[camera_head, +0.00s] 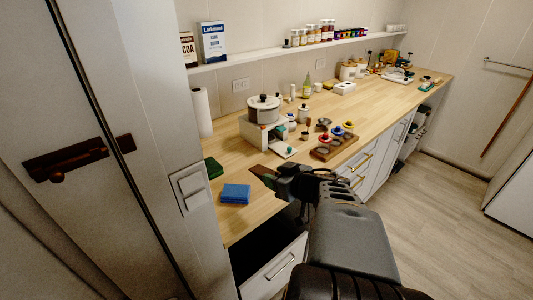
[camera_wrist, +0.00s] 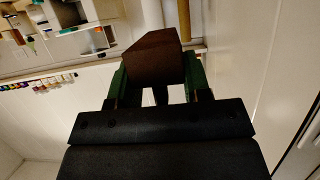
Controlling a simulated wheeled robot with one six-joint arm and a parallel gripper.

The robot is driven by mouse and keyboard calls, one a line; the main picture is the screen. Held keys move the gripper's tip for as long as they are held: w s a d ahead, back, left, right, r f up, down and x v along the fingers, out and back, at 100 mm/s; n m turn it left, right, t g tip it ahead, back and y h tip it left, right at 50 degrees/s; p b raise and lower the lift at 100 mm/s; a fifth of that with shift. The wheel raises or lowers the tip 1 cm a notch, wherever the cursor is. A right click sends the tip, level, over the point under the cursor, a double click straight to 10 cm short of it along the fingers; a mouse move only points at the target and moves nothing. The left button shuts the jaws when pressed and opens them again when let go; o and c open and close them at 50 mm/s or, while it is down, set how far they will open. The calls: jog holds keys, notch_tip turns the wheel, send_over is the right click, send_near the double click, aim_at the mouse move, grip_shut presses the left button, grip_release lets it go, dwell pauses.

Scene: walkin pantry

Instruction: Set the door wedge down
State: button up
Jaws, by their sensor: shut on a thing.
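The door wedge (camera_wrist: 152,58) is a dark brown block. In the wrist view it sits between the two green fingers of my gripper (camera_wrist: 154,78), which is shut on it. In the head view my gripper (camera_head: 266,177) is over the near part of the wooden counter (camera_head: 232,219), to the right of a blue sponge-like block. The wedge (camera_head: 257,169) shows there as a small brown piece at the fingertips. I cannot tell its exact height above the counter.
A blue block (camera_head: 235,193) and a green one (camera_head: 214,168) lie on the counter's near left. A pot (camera_head: 263,108) on a white stand and a wooden tray (camera_head: 326,151) with cups lie beyond. An open drawer (camera_head: 275,270) is below. A latched door (camera_head: 80,160) is at left.

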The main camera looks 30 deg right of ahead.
jog(key=w+p, duration=0.1)
jog(key=p, duration=0.1)
jog(key=w+d+p, duration=0.1)
jog(key=p, duration=0.1)
jog(key=shift+w+d+f, duration=0.15)
jog(key=shift+w+d, duration=0.15)
jog(key=w+d+f, duration=0.2)
jog(key=f, duration=0.1)
jog(key=w+d+f, duration=0.2)
jog(key=w, duration=0.1)
jog(key=w+d+f+p, duration=0.1)
jog(key=w+d+f, duration=0.1)
jog(key=w+f, duration=0.1)
jog(key=shift+w+f, duration=0.1)
jog(key=shift+f, duration=0.25)
jog(key=shift+w+f, duration=0.2)
jog(key=shift+f, duration=0.05)
jog(key=shift+w+d+f, duration=0.1)
jog(key=shift+d+f, duration=0.05)
jog(key=shift+f, duration=1.55)
jog(key=shift+f, duration=0.2)
jog(key=o, duration=1)
jog(key=shift+c, duration=0.2)
